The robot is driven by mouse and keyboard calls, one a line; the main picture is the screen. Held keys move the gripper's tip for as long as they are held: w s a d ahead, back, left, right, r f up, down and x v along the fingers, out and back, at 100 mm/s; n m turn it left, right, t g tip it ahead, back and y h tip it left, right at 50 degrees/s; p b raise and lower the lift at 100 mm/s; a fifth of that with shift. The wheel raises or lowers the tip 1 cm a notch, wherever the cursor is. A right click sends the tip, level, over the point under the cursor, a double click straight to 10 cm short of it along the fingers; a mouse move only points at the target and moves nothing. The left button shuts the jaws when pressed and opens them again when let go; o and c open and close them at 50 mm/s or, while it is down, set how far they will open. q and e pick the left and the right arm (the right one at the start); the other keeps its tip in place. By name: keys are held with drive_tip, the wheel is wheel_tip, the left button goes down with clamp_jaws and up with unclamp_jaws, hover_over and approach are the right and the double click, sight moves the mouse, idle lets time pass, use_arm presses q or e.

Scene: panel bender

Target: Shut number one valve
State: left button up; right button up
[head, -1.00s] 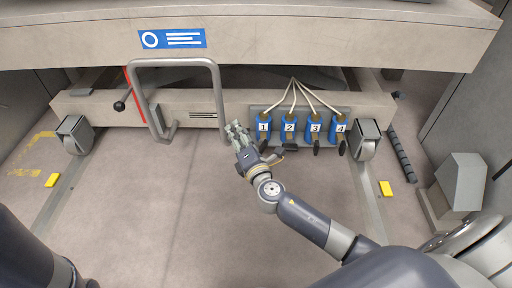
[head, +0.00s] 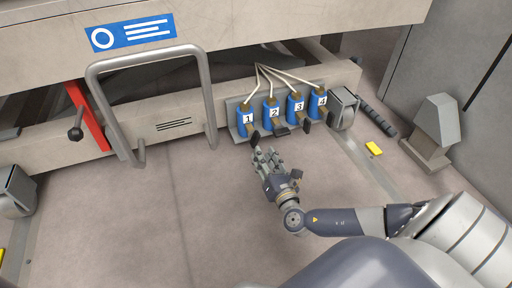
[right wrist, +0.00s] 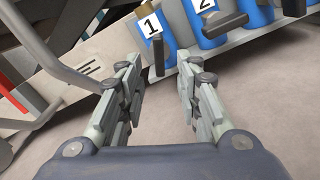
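The number one valve (head: 246,121) is a blue body with a white "1" label, leftmost in a row of blue valves. It also shows at the top of the right wrist view (right wrist: 149,27). Its dark handle (right wrist: 159,58) points down and lies between my fingertips in that picture; I cannot tell whether it is within their reach. My right gripper (head: 264,154) is open and empty, close in front of and below this valve. Its two fingers (right wrist: 159,76) stand apart in the right wrist view. My left gripper is not in view.
Valves two (head: 271,115), three (head: 295,108) and four (head: 318,103) stand to the right; valve two's handle (head: 282,131) lies crosswise. White hoses run above them. A grey bar frame (head: 207,85) and a black-knobbed lever (head: 76,134) are left. The floor in front is clear.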

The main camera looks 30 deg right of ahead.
sight(257, 143)
drive_tip(key=b+x, duration=0.2)
drive_tip(key=x, duration=0.3)
drive_tip(key=shift+w+f+b, duration=0.15)
drive_tip(key=shift+w+b, duration=0.25)
drive_tip(key=shift+w+d, duration=0.2)
drive_tip(key=shift+w, duration=0.35)
clamp_jaws()
